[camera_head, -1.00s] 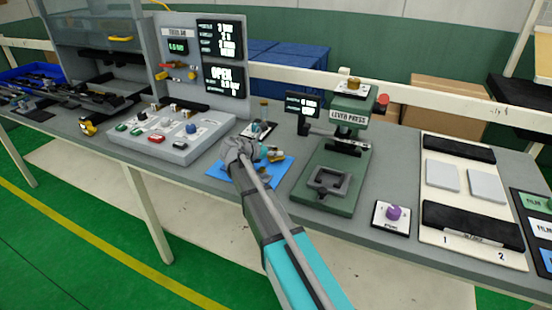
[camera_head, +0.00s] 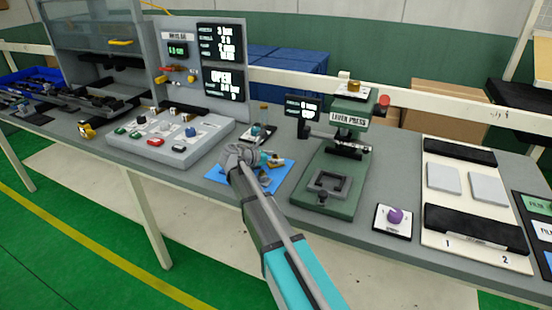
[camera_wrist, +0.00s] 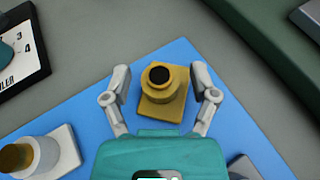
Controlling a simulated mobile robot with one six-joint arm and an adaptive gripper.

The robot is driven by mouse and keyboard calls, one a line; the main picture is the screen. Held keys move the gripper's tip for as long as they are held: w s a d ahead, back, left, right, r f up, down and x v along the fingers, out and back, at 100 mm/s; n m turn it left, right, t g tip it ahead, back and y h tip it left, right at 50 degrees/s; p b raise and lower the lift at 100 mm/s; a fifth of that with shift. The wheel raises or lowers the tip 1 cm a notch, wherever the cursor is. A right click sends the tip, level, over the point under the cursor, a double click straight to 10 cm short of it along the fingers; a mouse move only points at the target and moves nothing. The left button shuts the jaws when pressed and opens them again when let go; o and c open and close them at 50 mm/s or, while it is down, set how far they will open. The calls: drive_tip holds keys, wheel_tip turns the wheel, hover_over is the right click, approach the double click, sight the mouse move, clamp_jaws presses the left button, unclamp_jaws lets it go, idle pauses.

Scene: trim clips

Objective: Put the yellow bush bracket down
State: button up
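The yellow bush bracket (camera_wrist: 163,92) has a square base and a round bush with a dark bore. It sits upright on the blue mat (camera_wrist: 230,130) in the wrist view. My gripper (camera_wrist: 161,78) has one finger on each side of the bracket, with narrow gaps visible, so it looks open around it. In the head view my gripper (camera_head: 264,159) is low over the blue mat (camera_head: 284,173). My wrist hides part of the mat there.
A white and brass part (camera_wrist: 38,155) stands on the mat at lower left in the wrist view. The green lever press (camera_head: 335,180) stands right of the mat. A grey control box (camera_head: 170,140) is on the left. A purple knob plate (camera_head: 395,217) lies further right.

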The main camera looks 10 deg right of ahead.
drive_tip(key=shift+r, duration=0.1)
idle(0.3)
drive_tip(key=shift+r, duration=0.15)
drive_tip(key=shift+s+a+r+p, duration=0.15)
drive_tip(key=shift+a+p, duration=0.2)
drive_tip(key=shift+p, duration=0.05)
drive_tip(key=p+v, duration=0.4)
drive_tip(key=v, duration=0.7)
drive_tip(key=shift+a, duration=0.1)
